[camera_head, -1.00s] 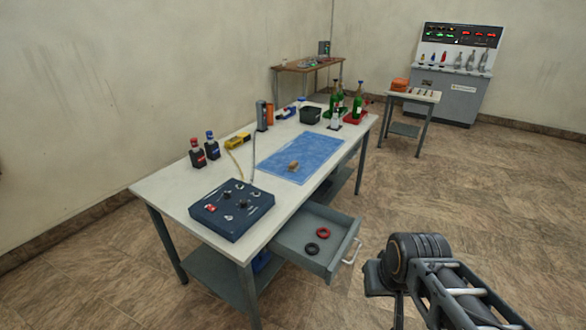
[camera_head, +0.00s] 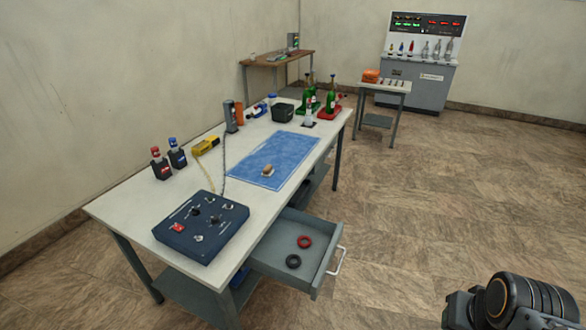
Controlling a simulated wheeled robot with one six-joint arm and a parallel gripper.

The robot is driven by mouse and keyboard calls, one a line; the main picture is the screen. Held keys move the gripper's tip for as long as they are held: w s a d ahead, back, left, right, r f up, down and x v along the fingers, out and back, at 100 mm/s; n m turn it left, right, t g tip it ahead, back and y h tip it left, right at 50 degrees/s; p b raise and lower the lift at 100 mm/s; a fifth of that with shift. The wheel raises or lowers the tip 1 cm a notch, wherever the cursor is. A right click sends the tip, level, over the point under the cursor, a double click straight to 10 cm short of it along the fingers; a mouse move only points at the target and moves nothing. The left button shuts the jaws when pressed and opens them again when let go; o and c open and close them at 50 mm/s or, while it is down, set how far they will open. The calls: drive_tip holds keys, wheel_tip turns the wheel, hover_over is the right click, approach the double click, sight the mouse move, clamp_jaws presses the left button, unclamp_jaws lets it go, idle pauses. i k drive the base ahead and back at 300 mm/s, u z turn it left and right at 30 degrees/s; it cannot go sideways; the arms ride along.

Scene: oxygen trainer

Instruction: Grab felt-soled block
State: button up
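A small tan block (camera_head: 268,171) lies on the blue mat (camera_head: 284,155), near the mat's front left part. It looks like the felt-soled block; its underside is hidden. The mat lies on the white-topped workbench (camera_head: 120,208). My arm shows at the bottom right corner, well to the right of the bench and away from the block. My gripper is outside the picture.
An open grey drawer (camera_head: 322,275) juts from the bench front, holding a red ring (camera_head: 304,242) and a black ring (camera_head: 293,261). A dark control box (camera_head: 203,226) sits at the near end. Floor to the right is clear.

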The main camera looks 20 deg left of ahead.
sight(269, 171)
drive_tip(key=z, duration=0.05)
drive_tip(key=i, duration=3)
drive_tip(key=u, duration=4.25)
drive_tip(key=i, duration=0.5)
drive_tip(key=u, duration=0.1)
